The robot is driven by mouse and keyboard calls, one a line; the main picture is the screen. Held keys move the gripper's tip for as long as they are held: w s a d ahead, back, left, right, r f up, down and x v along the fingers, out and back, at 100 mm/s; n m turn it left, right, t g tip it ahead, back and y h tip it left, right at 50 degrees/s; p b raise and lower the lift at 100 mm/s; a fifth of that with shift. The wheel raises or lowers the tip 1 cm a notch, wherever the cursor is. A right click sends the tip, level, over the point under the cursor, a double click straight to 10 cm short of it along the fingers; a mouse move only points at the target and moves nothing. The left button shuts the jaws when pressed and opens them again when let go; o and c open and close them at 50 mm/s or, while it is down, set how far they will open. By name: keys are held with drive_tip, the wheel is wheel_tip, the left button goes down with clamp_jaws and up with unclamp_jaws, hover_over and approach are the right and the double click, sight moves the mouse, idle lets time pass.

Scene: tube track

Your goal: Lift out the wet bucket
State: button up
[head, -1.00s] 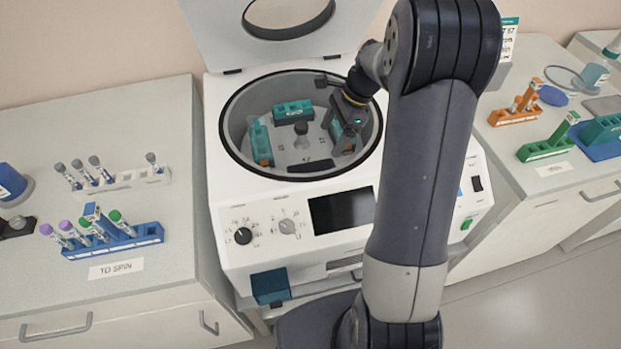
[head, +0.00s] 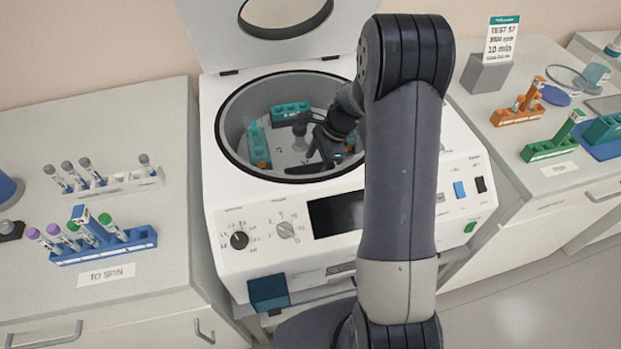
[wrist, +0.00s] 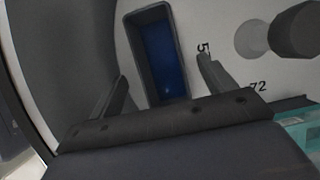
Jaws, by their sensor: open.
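The centrifuge bowl (head: 236,130) is open. A dark bucket (head: 303,170) sits at the front of its rotor. In the wrist view this bucket (wrist: 136,52) has grey walls and a dark blue inside with a small bright glint, and no tubes show in it. My gripper (head: 318,152) is inside the bowl, just over this bucket. In the wrist view my gripper (wrist: 160,78) is open, with one finger on each side of the bucket and nothing held. How far down the fingers reach is hard to tell.
Teal buckets sit at the left (head: 257,145) and back (head: 290,112) of the rotor; one at right is mostly hidden by my arm. The rotor hub (wrist: 294,30) stands close by. The lid (head: 200,35) is raised. Racks (head: 105,246) stand on the left bench.

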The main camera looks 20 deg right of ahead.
drive_tip(key=shift+x, duration=1.3)
drive_tip(key=shift+f, duration=0.2)
drive_tip(key=shift+c, duration=0.4)
drive_tip(key=c, duration=1)
drive_tip(key=shift+o, duration=0.2)
drive_tip(key=shift+r, duration=0.1)
wheel_tip(320, 180, up, 10)
drive_tip(key=shift+r, duration=0.15)
wheel_tip(320, 180, up, 7)
drive_tip(key=p, duration=0.5)
drive_tip(key=shift+p, duration=0.4)
